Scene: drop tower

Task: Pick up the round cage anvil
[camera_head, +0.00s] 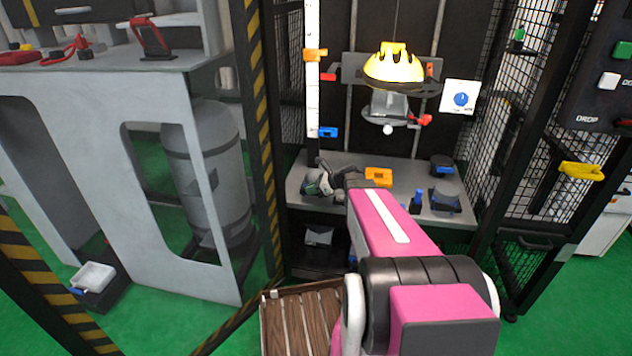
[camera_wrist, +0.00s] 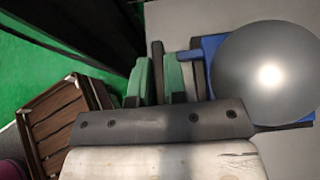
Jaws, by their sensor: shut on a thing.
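My gripper (camera_head: 320,180) is over the left end of the grey shelf in the head view. In the wrist view its green-padded fingers (camera_wrist: 159,80) are close together, with a thin dark piece between them. The round cage anvil, a smooth grey disc (camera_wrist: 268,75) on a blue base, lies right beside the fingers. A blue tab from its base reaches the right-hand finger. My gripper is shut on it, but the exact grip point is partly hidden. In the head view the gripper mostly covers it. I cannot tell whether it is clear of the shelf.
The shelf (camera_head: 340,165) also holds an orange block (camera_head: 378,176), a grey disc on a blue base (camera_head: 445,198) and a dark round piece (camera_head: 443,165). A lit yellow dome (camera_head: 394,68) hangs above. A striped post (camera_head: 262,130) stands left; a wooden crate (camera_head: 300,325) is below.

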